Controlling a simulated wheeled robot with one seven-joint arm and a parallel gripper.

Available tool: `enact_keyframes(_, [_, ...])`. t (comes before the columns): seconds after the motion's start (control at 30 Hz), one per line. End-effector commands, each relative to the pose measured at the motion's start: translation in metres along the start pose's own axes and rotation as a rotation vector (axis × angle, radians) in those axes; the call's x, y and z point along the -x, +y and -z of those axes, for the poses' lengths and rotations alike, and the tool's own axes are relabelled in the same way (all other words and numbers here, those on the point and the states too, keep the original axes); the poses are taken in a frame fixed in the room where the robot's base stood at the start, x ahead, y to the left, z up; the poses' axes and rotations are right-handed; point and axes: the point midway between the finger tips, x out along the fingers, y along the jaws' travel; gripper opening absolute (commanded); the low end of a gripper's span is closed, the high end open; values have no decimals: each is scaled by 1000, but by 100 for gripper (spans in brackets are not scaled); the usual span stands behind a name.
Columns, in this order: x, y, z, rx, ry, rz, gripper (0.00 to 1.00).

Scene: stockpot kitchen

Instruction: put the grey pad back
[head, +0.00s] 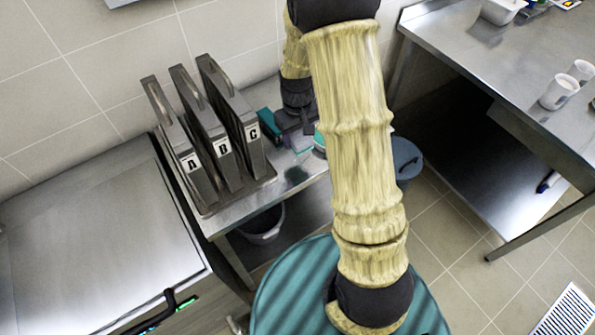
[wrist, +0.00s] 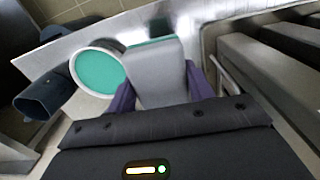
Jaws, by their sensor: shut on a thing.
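The grey pad (wrist: 158,75) is a pale grey block between the two purple fingers of my gripper (wrist: 160,92) in the wrist view. The fingers are shut on its sides. In the head view my gripper (head: 298,143) is low over the small steel table, right of the rack, and my arm hides part of it. The pad is hard to make out there. A teal edge (wrist: 152,42) shows just beyond the pad. I cannot tell whether the pad touches the table.
A round white-rimmed dish with teal inside (wrist: 99,71) stands left of the pad. A rack of upright dark panels (head: 212,140), lettered on their fronts, stands left of my gripper. A dark blue bin (head: 406,160) is beyond the table's right edge. Cups (head: 558,92) stand on another table.

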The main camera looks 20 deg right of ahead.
Motion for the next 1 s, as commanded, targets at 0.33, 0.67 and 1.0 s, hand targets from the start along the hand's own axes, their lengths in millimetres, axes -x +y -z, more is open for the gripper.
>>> enact_keyframes(0.33, [13,-3,-5,51,3,12,27])
enact_keyframes(0.67, [-8,-4,-5,51,-1,13,27])
enact_keyframes(1.0, [-47,-4,-4,51,4,12,27])
